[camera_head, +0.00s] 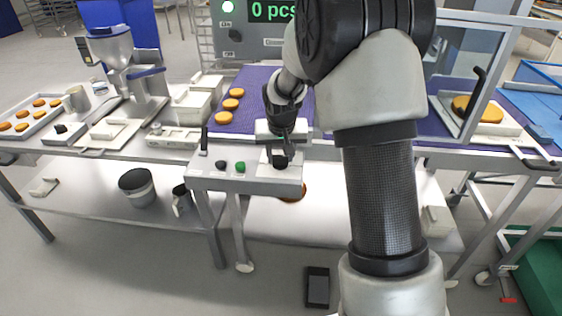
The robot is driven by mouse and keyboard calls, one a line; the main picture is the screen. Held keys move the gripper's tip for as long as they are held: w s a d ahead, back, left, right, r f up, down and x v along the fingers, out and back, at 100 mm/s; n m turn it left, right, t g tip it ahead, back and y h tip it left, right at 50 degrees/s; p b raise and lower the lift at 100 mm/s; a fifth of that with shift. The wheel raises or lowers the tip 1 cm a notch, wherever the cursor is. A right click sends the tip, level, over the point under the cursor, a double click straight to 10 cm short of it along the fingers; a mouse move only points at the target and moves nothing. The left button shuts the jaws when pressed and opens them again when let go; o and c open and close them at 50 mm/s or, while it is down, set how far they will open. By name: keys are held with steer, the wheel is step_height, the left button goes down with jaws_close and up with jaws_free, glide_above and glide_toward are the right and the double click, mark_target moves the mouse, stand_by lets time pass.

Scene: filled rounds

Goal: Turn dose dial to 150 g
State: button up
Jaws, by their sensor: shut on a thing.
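A small grey control console (232,184) stands at the front of the work line, with a lever at its left end and a dark knob (220,164) and a green button (240,167) on its top. My gripper (279,152) points down over the right part of this console. It is shut on a dark dial (280,161) there. The gripper hides most of the dial, and I cannot read any scale or gram marking on it.
A display panel (258,25) behind reads "0 pcs". Orange rounds (229,104) lie on the purple belt (255,80). A tray of rounds (38,112) and a depositor machine (125,70) stand at left. A guarded station (470,105) stands at right. My arm blocks the centre right.

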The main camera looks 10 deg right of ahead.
steer(key=shift+a+m+h+b, duration=0.1)
steer(key=shift+m+h+b, duration=0.25)
steer(key=shift+m, duration=0.45)
steer(key=o, duration=1.1)
steer(key=shift+c, duration=0.2)
steer(key=p+v, duration=0.1)
steer(key=v, duration=1.6)
steer(key=shift+w+r+p, duration=0.15)
steer(key=shift+r+p, duration=0.15)
steer(key=shift+p, duration=0.05)
